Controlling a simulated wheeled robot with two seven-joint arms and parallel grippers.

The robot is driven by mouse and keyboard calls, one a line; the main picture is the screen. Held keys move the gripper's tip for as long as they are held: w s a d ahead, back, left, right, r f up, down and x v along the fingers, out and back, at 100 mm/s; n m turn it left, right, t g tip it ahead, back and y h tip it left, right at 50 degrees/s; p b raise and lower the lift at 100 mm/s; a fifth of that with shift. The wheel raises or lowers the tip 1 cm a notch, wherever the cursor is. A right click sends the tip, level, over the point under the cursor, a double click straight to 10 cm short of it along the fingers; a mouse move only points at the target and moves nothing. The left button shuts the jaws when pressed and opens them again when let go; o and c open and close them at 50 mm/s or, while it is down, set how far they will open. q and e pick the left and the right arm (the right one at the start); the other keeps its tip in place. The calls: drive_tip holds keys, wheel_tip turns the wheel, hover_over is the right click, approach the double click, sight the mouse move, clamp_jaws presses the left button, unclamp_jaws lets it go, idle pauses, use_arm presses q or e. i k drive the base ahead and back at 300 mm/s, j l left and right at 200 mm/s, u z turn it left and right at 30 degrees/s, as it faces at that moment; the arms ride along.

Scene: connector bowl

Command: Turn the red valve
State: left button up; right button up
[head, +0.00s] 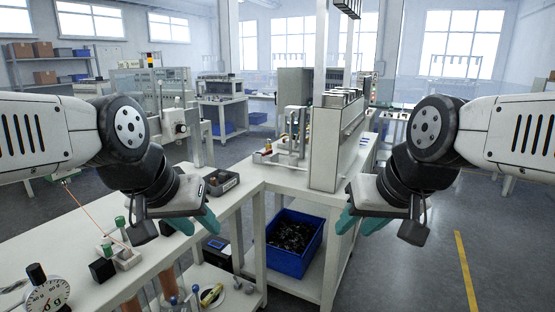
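I cannot make out a red valve for certain in the head view. A small red and yellow part (268,147) sits at the fixture on the middle bench; it is too small to identify. My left gripper (193,224) hangs above the front edge of the left bench, its teal fingers apart with nothing between them. My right gripper (361,224) is held out over the floor, right of the middle bench, also with its teal fingers apart and empty. Both are clear of the small red part.
The left bench (150,262) holds a dial gauge (47,296), a black block (102,270) and green-topped parts (120,222). A dark tray (221,182) sits at its far end. A blue bin (289,243) stands on the lower shelf. The floor at right is clear.

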sight(268, 151)
drive_tip(key=i+l+u, duration=0.1)
drive_tip(key=i+u, duration=0.3)
drive_tip(key=i+l+u, duration=0.2)
drive_tip(key=u, duration=0.2)
drive_tip(key=i+l+u, duration=0.3)
drive_tip(key=u, duration=0.15)
drive_tip(key=i+l, duration=0.35)
drive_tip(key=i+l+u, duration=0.1)
drive_tip(key=i+l, duration=0.25)
drive_tip(key=l, duration=0.2)
